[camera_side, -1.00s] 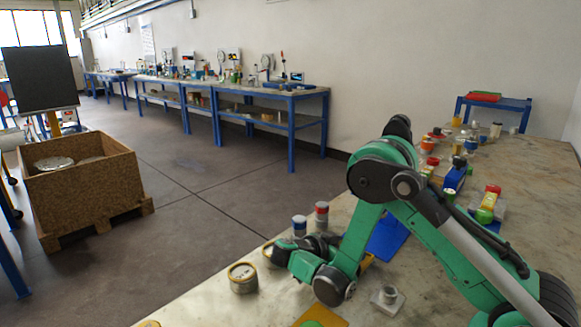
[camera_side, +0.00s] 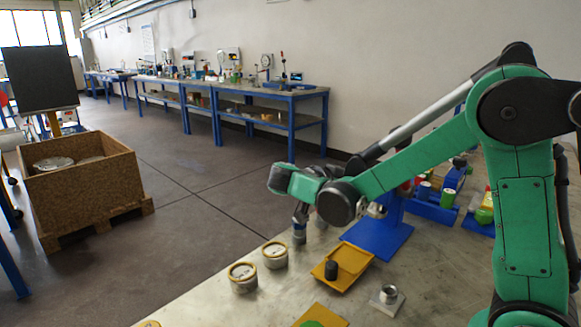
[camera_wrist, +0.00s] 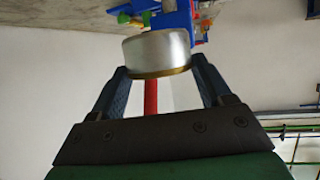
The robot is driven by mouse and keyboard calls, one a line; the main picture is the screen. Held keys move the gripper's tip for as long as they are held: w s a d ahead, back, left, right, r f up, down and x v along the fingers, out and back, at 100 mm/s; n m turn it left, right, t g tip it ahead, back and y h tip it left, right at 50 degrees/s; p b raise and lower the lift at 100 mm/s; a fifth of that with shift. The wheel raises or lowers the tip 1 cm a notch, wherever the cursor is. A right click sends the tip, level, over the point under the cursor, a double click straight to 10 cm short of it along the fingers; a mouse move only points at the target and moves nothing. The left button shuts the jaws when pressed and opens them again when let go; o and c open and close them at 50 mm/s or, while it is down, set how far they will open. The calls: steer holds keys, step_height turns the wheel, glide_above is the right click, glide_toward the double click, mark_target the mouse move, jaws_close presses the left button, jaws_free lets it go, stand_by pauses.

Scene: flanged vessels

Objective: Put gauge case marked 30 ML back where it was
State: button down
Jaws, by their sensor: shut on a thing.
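My gripper (camera_wrist: 158,72) is shut on a silver round case with a brass-coloured rim (camera_wrist: 158,52) in the wrist view. Its fingers hold the sides, and no marking on it can be read.
A yellow tray (camera_side: 356,260) with a dark cylinder (camera_side: 331,269) lies right of the cases. A blue stand (camera_side: 383,238) is behind it, and a grey flanged fitting (camera_side: 388,295) in front.

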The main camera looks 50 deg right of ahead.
step_height(320, 180, up, 6)
steer(key=shift+f, duration=0.2)
steer(key=shift+w+a+f+n+t, duration=0.1)
steer(key=shift+w+f+n+t, duration=0.1)
steer(key=shift+n+t, duration=0.25)
steer(key=w+a+f+n+t+y, duration=0.4)
steer(key=a+f+n+t+y, duration=0.4)
steer(key=n+t, duration=0.6)
steer(key=w+a+r+n+g+y, duration=0.4)
steer(key=a+n+g+y, duration=0.1)
steer(key=a+n+y, duration=0.4)
steer(key=w+a+r+n+g+y, duration=0.3)
steer(key=a+r+n+g+y, duration=0.3)
steer(key=n+y, duration=0.5)
steer(key=shift+n+t+h, duration=0.55)
steer(key=shift+t+h, duration=0.1)
steer(key=shift+h, duration=0.05)
steer(key=f, duration=0.7)
steer(key=a+f, duration=0.1)
steer(key=f, duration=1.3)
steer(key=shift+w+a, duration=0.15)
steer(key=shift+a, duration=0.05)
